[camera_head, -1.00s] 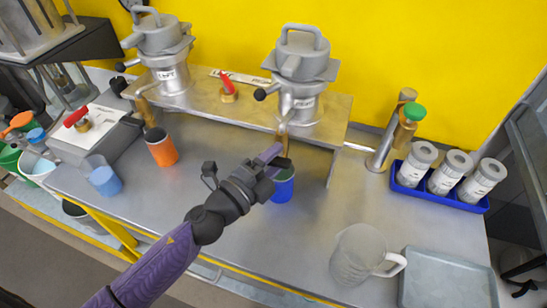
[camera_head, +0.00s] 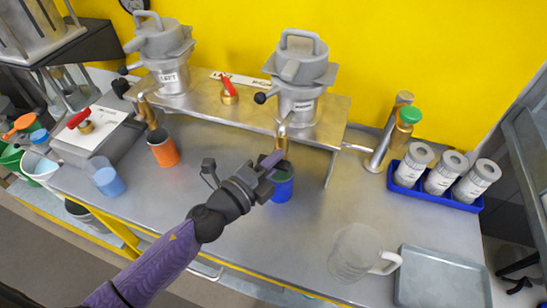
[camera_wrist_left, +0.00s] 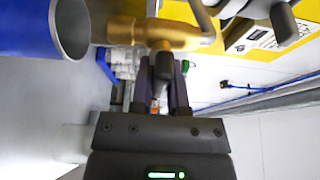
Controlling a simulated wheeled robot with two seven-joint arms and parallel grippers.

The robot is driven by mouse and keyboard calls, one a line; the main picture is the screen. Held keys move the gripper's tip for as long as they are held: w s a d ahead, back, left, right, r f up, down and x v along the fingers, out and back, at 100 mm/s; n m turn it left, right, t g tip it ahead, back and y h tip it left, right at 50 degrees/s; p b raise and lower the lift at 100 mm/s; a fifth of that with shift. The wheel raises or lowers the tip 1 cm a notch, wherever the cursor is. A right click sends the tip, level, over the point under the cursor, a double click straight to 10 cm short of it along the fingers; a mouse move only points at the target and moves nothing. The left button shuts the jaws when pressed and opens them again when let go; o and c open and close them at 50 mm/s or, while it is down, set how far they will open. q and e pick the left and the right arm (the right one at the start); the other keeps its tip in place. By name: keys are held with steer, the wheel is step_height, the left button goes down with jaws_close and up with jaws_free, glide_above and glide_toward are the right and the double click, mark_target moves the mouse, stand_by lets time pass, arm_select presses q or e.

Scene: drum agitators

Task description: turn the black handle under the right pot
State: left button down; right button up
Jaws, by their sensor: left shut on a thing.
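The right pot (camera_head: 303,62) is a grey lidded vessel on the raised metal shelf, with a brass tap (camera_head: 283,128) below it. The tap shows large in the left wrist view (camera_wrist_left: 160,33). The black handle (camera_wrist_left: 163,68) points from the tap toward my wrist camera, between my fingers. My left gripper (camera_head: 272,163) is shut on this handle, just above and in front of a blue cup (camera_head: 282,187). In the head view my gripper hides the handle. My right gripper is not in view.
The blue cup (camera_wrist_left: 50,28) is close beside my fingers. The left pot (camera_head: 165,55) has an orange cup (camera_head: 162,150) below its tap. A grey mug (camera_head: 357,252), a tray (camera_head: 440,278) and a blue rack (camera_head: 435,190) of jars stand right. The front middle of the bench is clear.

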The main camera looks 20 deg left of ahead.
arm_select(q)
steer(key=c, duration=0.6)
jaws_free()
steer(key=b+v, duration=0.1)
steer(key=v, duration=0.9)
